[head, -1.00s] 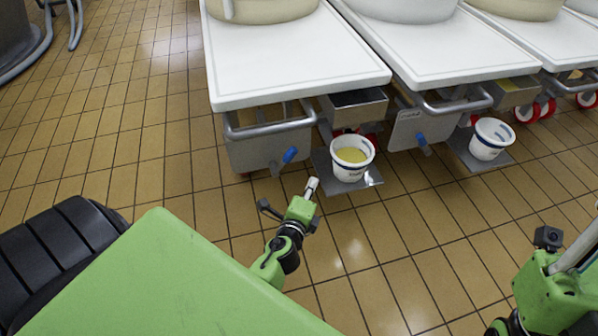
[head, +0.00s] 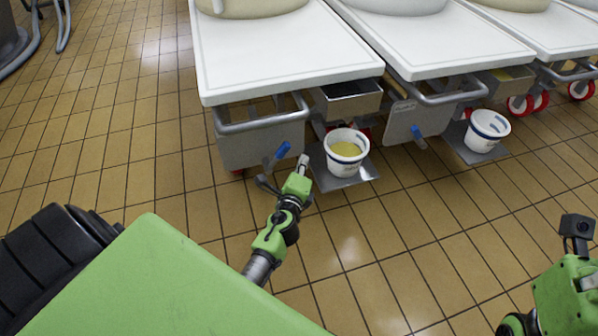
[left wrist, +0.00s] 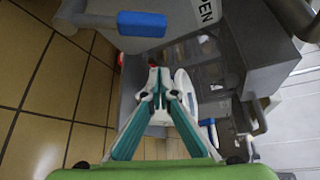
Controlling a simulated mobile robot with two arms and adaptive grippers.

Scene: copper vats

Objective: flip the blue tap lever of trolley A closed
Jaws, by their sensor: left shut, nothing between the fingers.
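The nearest trolley (head: 260,148) carries a blue tap lever (head: 283,151) low on its front, slanting up to the right. I take this as trolley A; no letter is readable. In the left wrist view a large blue lever (left wrist: 142,24) lies near the top edge, beyond the fingertips. My left gripper (head: 304,160) is shut and empty, just right of and slightly below the lever in the head view; I cannot tell whether they touch. The left wrist view shows its fingertips (left wrist: 158,82) together. My right gripper's arm is at the lower right edge, with its fingers cut off.
A white bucket (head: 345,160) with yellow liquid stands on a metal plate right of my left gripper. The second trolley has another blue lever (head: 418,137), and a second bucket (head: 487,131) stands beyond. A white table top (head: 290,60) overhangs the trolley. Tiled floor in front is clear.

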